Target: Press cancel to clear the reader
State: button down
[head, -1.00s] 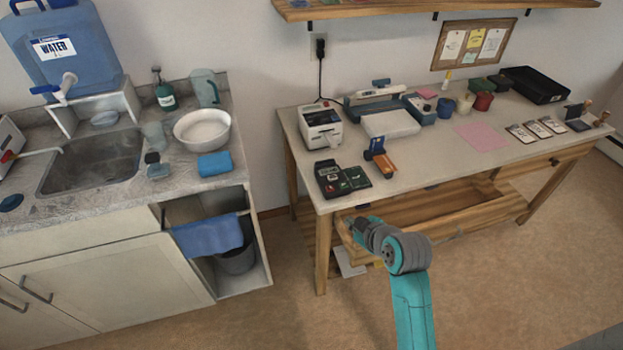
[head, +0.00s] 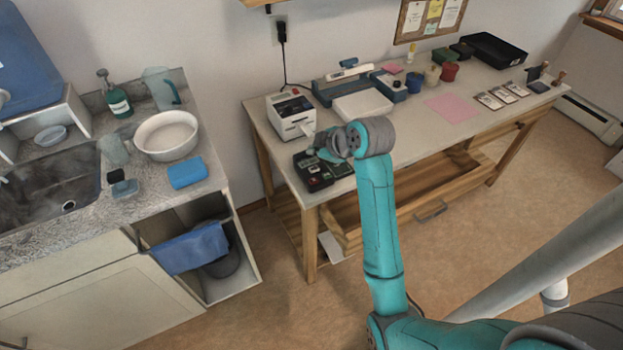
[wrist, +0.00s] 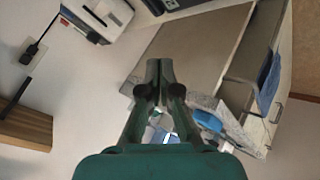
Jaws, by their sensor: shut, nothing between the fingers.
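The dark card reader (head: 312,173) lies near the front left corner of the wooden table. My arm covers its right part in the head view, and I cannot make out a cancel key. A dark edge at the top of the wrist view may be the reader, but it is cut off. In the head view my gripper (head: 324,153) is over the back part of the reader; I cannot tell whether it touches. In the wrist view my gripper (wrist: 160,68) is shut with its fingertips together and nothing between them.
A white printer (head: 292,114) stands behind the reader and also shows in the wrist view (wrist: 100,14). A white box (head: 363,106) and a pink sheet (head: 452,107) are farther right. The sink counter (head: 150,190) is at the left, across a gap.

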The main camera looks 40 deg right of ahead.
aim_at(315, 182)
jog(key=shift+f, duration=4.4)
jog(key=shift+f, duration=0.25)
jog(key=shift+f, duration=0.15)
jog(key=shift+f, duration=0.5)
jog(key=shift+r, duration=0.9)
jog(key=shift+r, duration=0.1)
jog(key=shift+r, duration=2.4)
